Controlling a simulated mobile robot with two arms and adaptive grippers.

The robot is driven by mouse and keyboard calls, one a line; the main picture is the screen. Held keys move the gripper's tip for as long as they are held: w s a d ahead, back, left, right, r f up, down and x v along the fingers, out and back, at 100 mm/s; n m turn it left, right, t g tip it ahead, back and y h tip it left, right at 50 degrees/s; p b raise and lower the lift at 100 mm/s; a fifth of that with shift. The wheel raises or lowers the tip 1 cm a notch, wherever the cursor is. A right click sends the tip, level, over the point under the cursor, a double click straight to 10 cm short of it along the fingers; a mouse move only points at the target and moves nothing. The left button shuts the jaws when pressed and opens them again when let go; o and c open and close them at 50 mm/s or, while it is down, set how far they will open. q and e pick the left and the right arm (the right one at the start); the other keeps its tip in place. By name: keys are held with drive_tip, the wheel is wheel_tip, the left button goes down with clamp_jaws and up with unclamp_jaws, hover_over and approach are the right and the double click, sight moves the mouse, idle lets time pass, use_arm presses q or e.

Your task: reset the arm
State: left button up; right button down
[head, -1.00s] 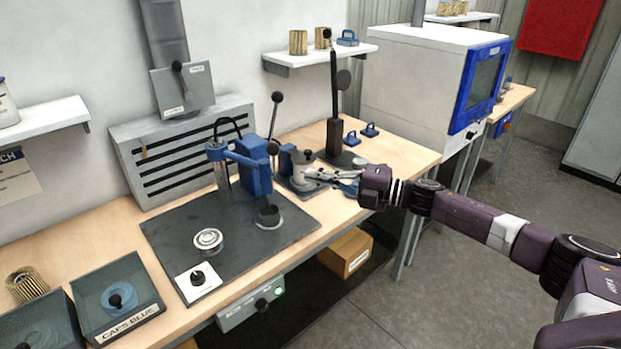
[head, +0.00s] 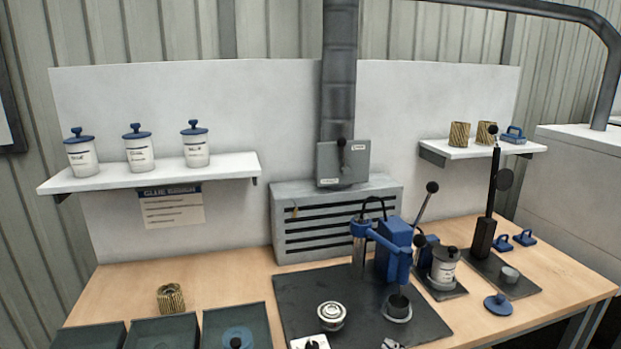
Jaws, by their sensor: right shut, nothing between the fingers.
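My left gripper is not in view.
A blue press (head: 393,250) stands on the dark mat (head: 300,285), with a round metal part (head: 331,315) nearby. To the right are a grey-white canister (head: 443,265), a loose blue lid (head: 498,304) and a black upright lever stand (head: 485,237). Lidded jars (head: 139,148) fill the left shelf.

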drive_tip(key=s+d+f+m+g+h, duration=0.1)
drive_tip(key=s+f+m+g+h, duration=0.35)
drive_tip(key=s, duration=1.25)
drive_tip(key=s+d+f+m+g+h, duration=0.1)
drive_tip(key=s+f+m+g, duration=0.6)
drive_tip(key=s, duration=1)
wheel_tip(320, 180, down, 25)
drive_tip(key=s, duration=0.1)
drive_tip(key=s+d+f+g, duration=0.1)
drive_tip(key=s+d+f, duration=0.2)
drive_tip(key=s+f, duration=1.4)
drive_tip(key=shift+s+f+g, duration=0.2)
drive_tip(key=shift+s+g, duration=0.05)
drive_tip(key=shift+g, duration=0.1)
drive_tip(key=shift+m, duration=0.25)
